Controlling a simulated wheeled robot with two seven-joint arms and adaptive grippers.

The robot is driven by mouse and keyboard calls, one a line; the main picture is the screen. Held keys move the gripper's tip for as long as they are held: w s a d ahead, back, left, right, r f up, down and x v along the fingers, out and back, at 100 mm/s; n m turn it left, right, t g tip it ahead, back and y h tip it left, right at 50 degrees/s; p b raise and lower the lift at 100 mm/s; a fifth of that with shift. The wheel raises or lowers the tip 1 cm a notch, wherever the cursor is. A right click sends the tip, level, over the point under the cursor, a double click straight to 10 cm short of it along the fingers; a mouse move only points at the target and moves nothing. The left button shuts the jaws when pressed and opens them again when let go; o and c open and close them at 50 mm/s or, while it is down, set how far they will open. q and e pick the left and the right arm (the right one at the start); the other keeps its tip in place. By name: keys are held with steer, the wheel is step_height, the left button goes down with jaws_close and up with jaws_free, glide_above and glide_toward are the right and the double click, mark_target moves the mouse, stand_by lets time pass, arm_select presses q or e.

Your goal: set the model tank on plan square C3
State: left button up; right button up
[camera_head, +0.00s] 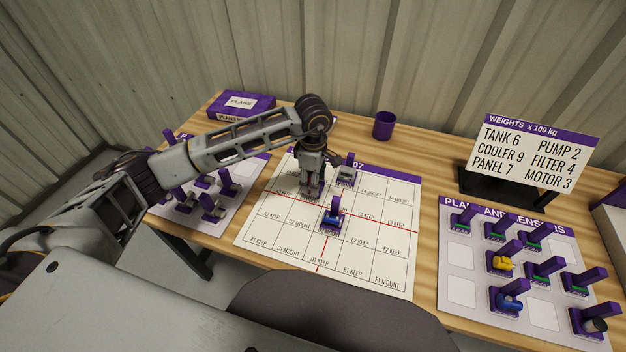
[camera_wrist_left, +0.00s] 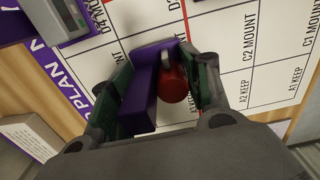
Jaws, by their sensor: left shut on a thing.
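My left gripper (camera_head: 312,191) is over the upper left-middle part of the plan sheet (camera_head: 285,236). It is shut on a piece with a purple upright handle (camera_wrist_left: 143,92) and a red rounded body (camera_wrist_left: 173,84), which I take to be the model tank. In the wrist view the piece is between the two fingers, with the C2 MOUNT label to its right. Square C3 is not readable; the gripper and piece cover that area. I cannot tell whether the piece touches the sheet. My right gripper is not in view.
A blue piece with a purple handle (camera_head: 333,218) stands just right of the gripper, and a grey piece (camera_head: 346,172) behind it. Trays with several handled pieces flank the sheet, left (camera_head: 238,203) and right (camera_head: 459,290). A purple cup (camera_head: 384,125) and weights sign (camera_head: 530,150) stand behind.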

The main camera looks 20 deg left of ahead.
arm_select(q)
steer(key=shift+f+b, duration=0.6)
steer(key=shift+f, duration=0.1)
stand_by(1.1)
steer(key=o, duration=1.2)
steer(key=shift+r, duration=0.75)
steer(key=shift+r+p, duration=1.65)
steer(key=shift+r, duration=1.75)
